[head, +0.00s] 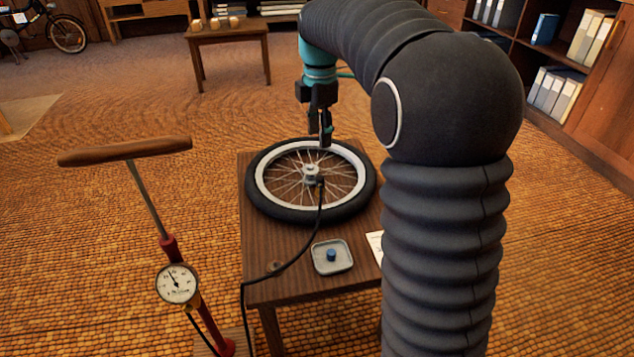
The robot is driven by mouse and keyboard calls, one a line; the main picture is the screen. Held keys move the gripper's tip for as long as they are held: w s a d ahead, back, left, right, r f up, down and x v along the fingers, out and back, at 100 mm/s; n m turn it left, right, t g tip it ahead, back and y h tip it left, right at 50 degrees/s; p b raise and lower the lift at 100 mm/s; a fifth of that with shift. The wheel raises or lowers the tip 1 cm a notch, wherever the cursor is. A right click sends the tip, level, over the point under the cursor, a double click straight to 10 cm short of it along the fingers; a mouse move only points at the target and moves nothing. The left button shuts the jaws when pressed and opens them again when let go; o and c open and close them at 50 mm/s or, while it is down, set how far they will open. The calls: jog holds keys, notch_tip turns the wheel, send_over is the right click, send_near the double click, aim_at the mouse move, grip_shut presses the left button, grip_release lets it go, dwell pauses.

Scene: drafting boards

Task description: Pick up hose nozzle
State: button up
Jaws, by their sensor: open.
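The hose nozzle (320,181) is a small dark piece at the end of the black hose (309,240). It shows close to the hub of the bicycle wheel (262,198); I cannot tell whether it rests on the spokes or is fixed to something. The wheel lies flat on a small wooden table (310,290). My gripper (321,144) points down above the far part of the wheel, beyond the nozzle and apart from it. Its fingers are open and appear empty. The nozzle's fine shape is too small to make out.
A floor pump with a gauge (178,284) stands left of the table, its hose running across the tabletop. A grey tray (346,266) holding a blue cap (331,254) sits at the near side. A paper (376,245) lies at the right, partly hidden by my arm.

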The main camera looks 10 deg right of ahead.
aim_at(319, 177)
jog(key=shift+n, duration=0.3)
jog(key=f, duration=0.4)
jog(key=f+b, duration=0.1)
jog(key=f, duration=0.4)
jog(key=f+b, duration=0.1)
jog(key=f, duration=0.4)
jog(key=shift+w+f, duration=0.2)
jog(key=shift+w, duration=0.15)
jog(key=shift+c, duration=0.3)
grip_shut()
